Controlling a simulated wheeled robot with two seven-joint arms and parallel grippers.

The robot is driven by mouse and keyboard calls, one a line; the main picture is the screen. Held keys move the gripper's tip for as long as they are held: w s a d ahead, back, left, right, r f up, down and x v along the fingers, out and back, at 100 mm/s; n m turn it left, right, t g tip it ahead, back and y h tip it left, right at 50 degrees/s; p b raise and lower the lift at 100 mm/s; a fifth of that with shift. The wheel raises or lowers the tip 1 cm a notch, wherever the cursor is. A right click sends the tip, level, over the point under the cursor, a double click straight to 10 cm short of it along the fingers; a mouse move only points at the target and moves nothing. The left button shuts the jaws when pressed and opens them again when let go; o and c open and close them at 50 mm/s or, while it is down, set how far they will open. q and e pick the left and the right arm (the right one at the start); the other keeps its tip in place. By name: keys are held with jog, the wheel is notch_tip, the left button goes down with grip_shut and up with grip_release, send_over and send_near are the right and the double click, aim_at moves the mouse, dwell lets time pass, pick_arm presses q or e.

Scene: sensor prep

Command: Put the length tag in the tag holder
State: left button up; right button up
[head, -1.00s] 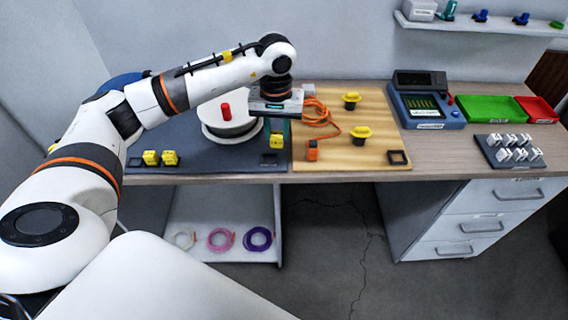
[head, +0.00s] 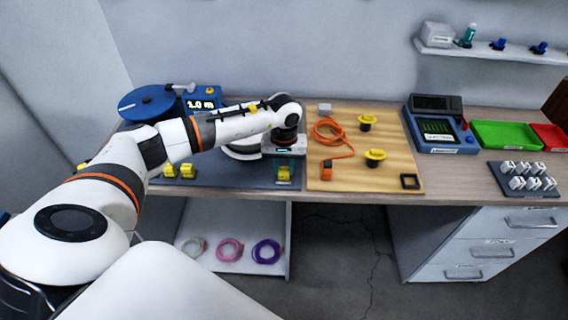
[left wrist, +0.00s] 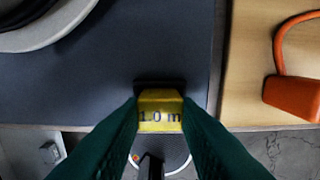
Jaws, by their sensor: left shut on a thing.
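The length tag (head: 284,174) is a yellow block; in the left wrist view it (left wrist: 160,110) reads "1.0 m". My left gripper (head: 285,172) is shut on it, with a dark green finger on either side, at the front right of the dark mat. A black edge of what looks like the tag holder (left wrist: 160,84) shows right behind the tag in the left wrist view. The tag hides most of that holder, and I cannot tell whether the tag is seated in it or just above it. My right gripper is not in view.
Other yellow tags (head: 179,171) sit at the mat's front left. A blue reel (head: 150,102) and a display reading "1.0 m" (head: 201,104) stand behind my arm. A wooden board (head: 340,178) right of the mat holds an orange cable (head: 326,132), yellow pegs and a black square frame (head: 410,181).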

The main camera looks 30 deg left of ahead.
aim_at(284, 169)
pick_arm(q)
jog(key=shift+f, duration=0.2)
jog(key=o, duration=0.9)
jog(key=shift+r, duration=0.1)
jog(key=shift+o, duration=0.2)
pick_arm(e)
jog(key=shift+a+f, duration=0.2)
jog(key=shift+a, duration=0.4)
pick_arm(q)
jog(key=shift+r, duration=0.45)
notch_tip(284, 169, up, 11)
jog(key=b, duration=0.3)
jog(key=shift+r+b, duration=0.2)
jog(key=shift+b, duration=0.1)
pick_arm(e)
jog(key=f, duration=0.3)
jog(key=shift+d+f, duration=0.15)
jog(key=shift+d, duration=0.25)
